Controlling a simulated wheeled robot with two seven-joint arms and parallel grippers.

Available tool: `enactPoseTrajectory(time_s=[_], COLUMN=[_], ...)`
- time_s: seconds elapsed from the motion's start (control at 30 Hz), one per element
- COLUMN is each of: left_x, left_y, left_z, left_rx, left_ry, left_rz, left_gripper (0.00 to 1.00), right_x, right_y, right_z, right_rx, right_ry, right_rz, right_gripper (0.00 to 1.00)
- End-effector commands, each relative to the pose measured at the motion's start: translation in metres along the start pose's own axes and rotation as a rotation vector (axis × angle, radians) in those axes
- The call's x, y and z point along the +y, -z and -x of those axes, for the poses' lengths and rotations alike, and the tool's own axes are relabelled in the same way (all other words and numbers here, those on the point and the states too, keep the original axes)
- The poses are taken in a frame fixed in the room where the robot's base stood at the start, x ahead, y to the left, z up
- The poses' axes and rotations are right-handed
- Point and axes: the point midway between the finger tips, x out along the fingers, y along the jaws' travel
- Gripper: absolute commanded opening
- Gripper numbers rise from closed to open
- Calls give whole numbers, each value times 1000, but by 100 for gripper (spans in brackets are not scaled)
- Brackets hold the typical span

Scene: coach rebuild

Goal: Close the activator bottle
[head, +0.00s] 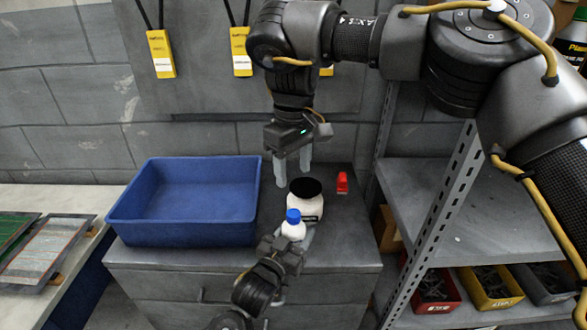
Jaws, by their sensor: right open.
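A small white bottle (293,231) with a blue cap (293,216) on its top stands upright on the grey cabinet top, in front of a larger jar. I take it as the activator bottle. My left gripper (292,241) comes from below and is shut on the bottle's lower part, which its fingers partly hide. Whether the cap sits fully tight is too small to tell. My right gripper (293,172) points down above and behind the bottle, open and empty, its fingertips just behind the jar.
The white jar (301,207) with a black top stands right behind the bottle. A small red object (342,182) lies to its right. A blue bin (185,235) fills the cabinet's left side. A metal shelf (470,222) stands at right. The cabinet's (345,250) front right is clear.

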Motion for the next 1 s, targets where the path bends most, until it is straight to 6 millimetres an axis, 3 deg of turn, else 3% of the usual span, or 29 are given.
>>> enactPoseTrajectory(time_s=[0.03,0.2,0.57,1.0], left_x=[0,0,0,0], left_y=[-1,0,-2,-2], left_z=[0,0,7,85], left_rx=[-2,-1,-1,-2], left_ry=[0,0,0,-1], left_rz=[0,0,1,2], left_gripper=[58,78,78,78], right_x=[0,0,0,0], right_y=[0,0,0,0], right_z=[0,0,-2,-16], right_rx=[0,0,0,0], right_ry=[0,0,0,0], right_rz=[0,0,0,0], right_gripper=[54,54,54,54])
